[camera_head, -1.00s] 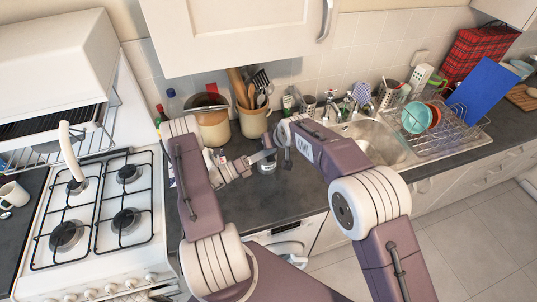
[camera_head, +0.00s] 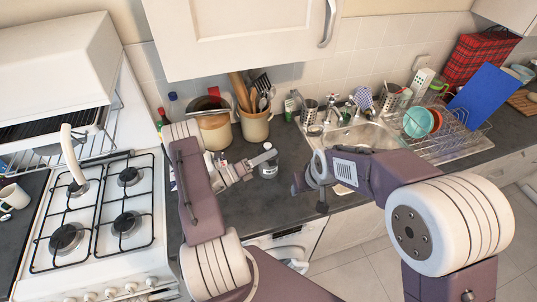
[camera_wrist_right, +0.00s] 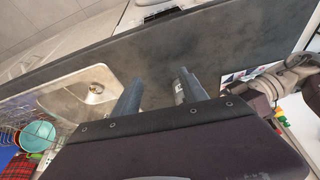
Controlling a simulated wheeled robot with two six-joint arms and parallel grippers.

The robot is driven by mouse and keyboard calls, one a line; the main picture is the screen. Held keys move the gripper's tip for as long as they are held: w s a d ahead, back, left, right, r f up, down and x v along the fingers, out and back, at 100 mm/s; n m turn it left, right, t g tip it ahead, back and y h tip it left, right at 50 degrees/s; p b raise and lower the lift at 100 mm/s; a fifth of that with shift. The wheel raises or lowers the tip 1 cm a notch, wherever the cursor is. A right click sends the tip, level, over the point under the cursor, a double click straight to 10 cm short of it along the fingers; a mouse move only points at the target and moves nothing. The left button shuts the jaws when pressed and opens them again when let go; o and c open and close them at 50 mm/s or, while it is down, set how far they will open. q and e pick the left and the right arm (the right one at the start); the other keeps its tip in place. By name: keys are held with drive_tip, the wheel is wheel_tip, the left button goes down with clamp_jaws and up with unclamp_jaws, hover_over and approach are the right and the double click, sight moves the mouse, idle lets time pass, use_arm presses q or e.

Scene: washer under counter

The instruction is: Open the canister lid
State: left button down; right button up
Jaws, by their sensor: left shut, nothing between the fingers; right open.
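A small clear and grey canister (camera_head: 268,168) stands upright on the dark counter, below the tip of my left gripper. Its lid is too small and too covered to make out. My left gripper (camera_head: 268,156) is shut and empty at the canister's top; I cannot tell whether it touches. My right gripper (camera_head: 308,185) is to the right of the canister, apart from it. In the right wrist view, its two fingers (camera_wrist_right: 158,92) are spread with nothing between them. The canister cannot be made out in that view.
A gas stove (camera_head: 100,215) is at the left. A brown-and-cream crock (camera_head: 213,130) and a utensil pot (camera_head: 256,125) stand behind the canister. The sink (camera_head: 375,137) and dish rack (camera_head: 440,135) are at the right. The counter in front of the canister is clear.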

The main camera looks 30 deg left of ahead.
drive_tip(key=s+d+f+m+g+h, duration=0.1)
drive_tip(key=s+d+m, duration=0.3)
drive_tip(key=d, duration=1)
drive_tip(key=s+d+m+g+h, duration=0.1)
drive_tip(key=s+d+m, duration=0.35)
drive_tip(key=d, duration=1.05)
use_arm(q)
drive_tip(key=r+n+p, duration=0.1)
drive_tip(key=w+a+r+n+p, duration=0.1)
drive_tip(key=w+a+r+n+y+p, duration=0.1)
drive_tip(key=shift+r+n, duration=0.3)
use_arm(e)
drive_tip(key=shift+m+h, duration=0.3)
drive_tip(key=shift+m, duration=0.05)
drive_tip(key=d+r, duration=0.2)
drive_tip(key=r, duration=0.1)
drive_tip(key=d+r, duration=0.1)
drive_tip(key=shift+r, duration=0.25)
